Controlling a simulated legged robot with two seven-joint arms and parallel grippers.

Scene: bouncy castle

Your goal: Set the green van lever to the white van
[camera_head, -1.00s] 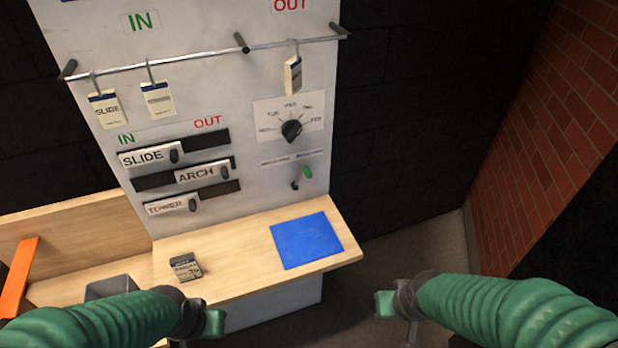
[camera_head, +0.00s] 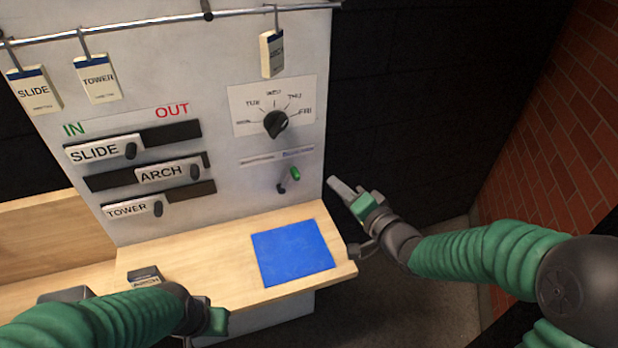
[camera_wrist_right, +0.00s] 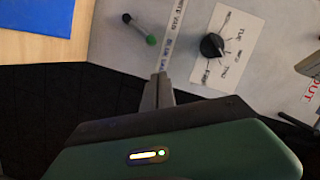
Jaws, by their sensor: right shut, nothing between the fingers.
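The green-tipped van lever (camera_head: 293,174) sits on the lower right of the grey panel. It leans right and up from its dark pivot. Two label strips (camera_head: 280,157) are above it; in the wrist view the right one (camera_wrist_right: 165,38) reads like BLUE VAN and the left one (camera_wrist_right: 178,12) like WHITE VAN. The lever tip leans toward the blue side. In the wrist view the lever (camera_wrist_right: 142,30) is beyond my fingers, apart. My right gripper (camera_head: 338,185) is shut and empty, just right of the panel edge. My left gripper (camera_head: 215,322) is low, partly cut off; its jaws are unclear.
A rotary day dial (camera_head: 277,123) is above the lever. SLIDE, ARCH and TOWER sliders (camera_head: 160,173) are to the left. Tags hang on a rail (camera_head: 150,25). A blue mat (camera_head: 292,252) lies on the wooden shelf (camera_head: 215,245) below. A brick wall (camera_head: 560,130) stands at right.

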